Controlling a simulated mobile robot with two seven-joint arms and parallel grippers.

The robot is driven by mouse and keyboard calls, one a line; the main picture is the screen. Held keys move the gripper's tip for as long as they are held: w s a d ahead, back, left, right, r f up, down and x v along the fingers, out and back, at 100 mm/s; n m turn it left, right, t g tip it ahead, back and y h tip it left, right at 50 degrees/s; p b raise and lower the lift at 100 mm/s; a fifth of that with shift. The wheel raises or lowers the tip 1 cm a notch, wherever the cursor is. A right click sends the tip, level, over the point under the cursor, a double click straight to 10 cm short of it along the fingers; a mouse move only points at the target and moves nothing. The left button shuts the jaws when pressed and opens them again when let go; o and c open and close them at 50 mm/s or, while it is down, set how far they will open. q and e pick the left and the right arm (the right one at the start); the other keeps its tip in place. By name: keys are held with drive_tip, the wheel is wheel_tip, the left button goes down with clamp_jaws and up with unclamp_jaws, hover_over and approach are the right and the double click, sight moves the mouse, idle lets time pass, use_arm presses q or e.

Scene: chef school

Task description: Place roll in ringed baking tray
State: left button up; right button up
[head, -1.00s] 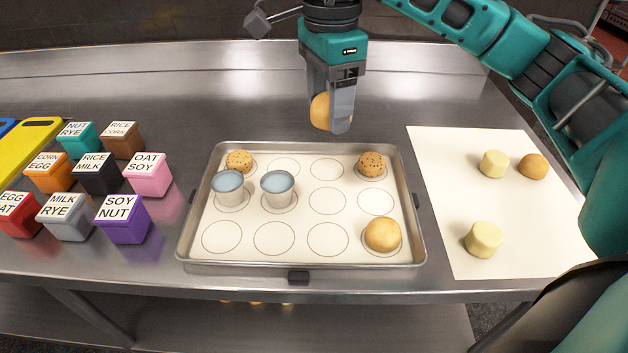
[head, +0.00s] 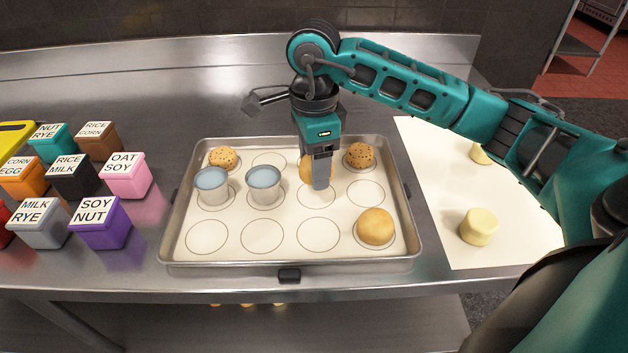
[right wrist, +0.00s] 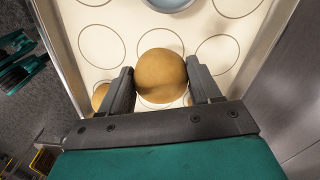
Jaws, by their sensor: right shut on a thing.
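My right gripper (head: 320,180) is shut on a smooth tan roll (head: 305,166) and points down over the ringed baking tray (head: 172,232). In the head view, the roll is partly hidden behind the fingers and overlaps the far row of rings. In the right wrist view, the held roll (right wrist: 161,75) sits between both fingers; I cannot tell if it touches the tray. My left gripper is not in view.
Several labelled coloured boxes (head: 100,222) stand left of the tray. A pale sheet (head: 510,245) at right bears pale cylindrical pieces (head: 479,226); my right arm hides part of it. Several rings in the tray's near and middle rows are empty.

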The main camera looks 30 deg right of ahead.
sight(314, 195)
drive_tip(key=shift+f, duration=2.3)
drive_tip(key=shift+f, duration=0.2)
drive_tip(key=o, duration=1)
drive_tip(key=shift+r, duration=0.1)
drive_tip(key=shift+o, duration=0.2)
drive_tip(key=shift+r, duration=0.1)
wheel_tip(314, 195, up, 12)
drive_tip(key=shift+r, duration=0.1)
